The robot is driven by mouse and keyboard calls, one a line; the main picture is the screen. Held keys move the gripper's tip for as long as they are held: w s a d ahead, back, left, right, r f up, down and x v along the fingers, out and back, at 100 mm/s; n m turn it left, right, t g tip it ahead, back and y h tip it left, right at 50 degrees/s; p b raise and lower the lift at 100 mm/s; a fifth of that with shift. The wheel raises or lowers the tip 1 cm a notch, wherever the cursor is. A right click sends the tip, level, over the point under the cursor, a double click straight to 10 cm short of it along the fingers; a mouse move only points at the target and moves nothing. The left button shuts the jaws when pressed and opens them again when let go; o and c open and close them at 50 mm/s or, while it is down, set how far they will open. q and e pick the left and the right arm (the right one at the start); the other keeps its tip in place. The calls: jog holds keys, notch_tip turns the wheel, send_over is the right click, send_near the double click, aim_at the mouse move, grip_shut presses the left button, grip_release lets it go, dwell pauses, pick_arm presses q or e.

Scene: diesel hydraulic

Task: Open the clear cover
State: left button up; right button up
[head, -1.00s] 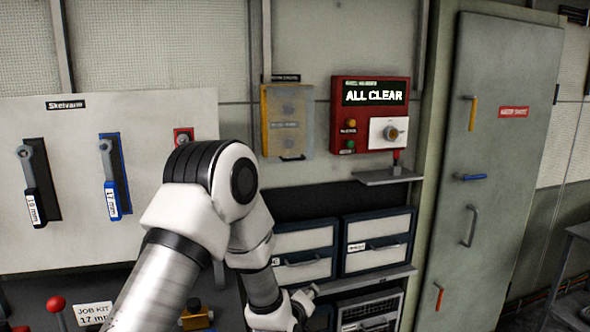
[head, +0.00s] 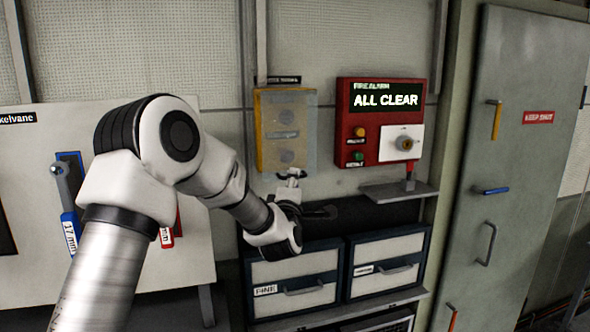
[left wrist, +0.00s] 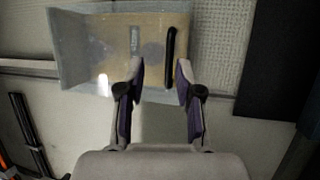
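The clear cover (head: 306,128) is a see-through box over a yellow wall panel, and it looks closed in the head view. In the left wrist view, the cover (left wrist: 85,50) fills the upper left, with its black bar handle (left wrist: 171,55) at its right. My left gripper (head: 292,174) is just below the cover's lower edge in the head view, hiding the handle there. In the left wrist view, my left gripper (left wrist: 161,68) is open and empty. The handle appears between its fingertips, nearer the right one; I cannot tell whether they touch. My right gripper is out of view.
A red fire alarm box (head: 345,130) reading "ALL CLEAR" hangs right of the cover, above a small grey shelf (head: 390,193). Drawers (head: 292,270) stand below. A tool board (head: 190,240) is at left, a tall grey cabinet door (head: 530,160) at right.

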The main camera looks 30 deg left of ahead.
pick_arm(q)
jog(key=w+a, duration=0.1)
jog(key=w, duration=0.1)
jog(key=w+a+p, duration=0.1)
jog(key=w, duration=0.1)
jog(key=shift+a+f, duration=0.15)
jog(key=shift+a, duration=0.2)
jog(key=shift+w+a+f, duration=0.15)
jog(key=shift+w+f, duration=0.05)
jog(key=shift+w, duration=0.1)
jog(key=shift+s+d+r, duration=0.3)
jog(key=shift+c, duration=0.8)
jog(key=shift+s+d+r, duration=0.1)
grip_shut()
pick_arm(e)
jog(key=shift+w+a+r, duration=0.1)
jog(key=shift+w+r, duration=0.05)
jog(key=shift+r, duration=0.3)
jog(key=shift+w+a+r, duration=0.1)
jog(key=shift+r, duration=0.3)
pick_arm(q)
jog(key=shift+d, duration=0.15)
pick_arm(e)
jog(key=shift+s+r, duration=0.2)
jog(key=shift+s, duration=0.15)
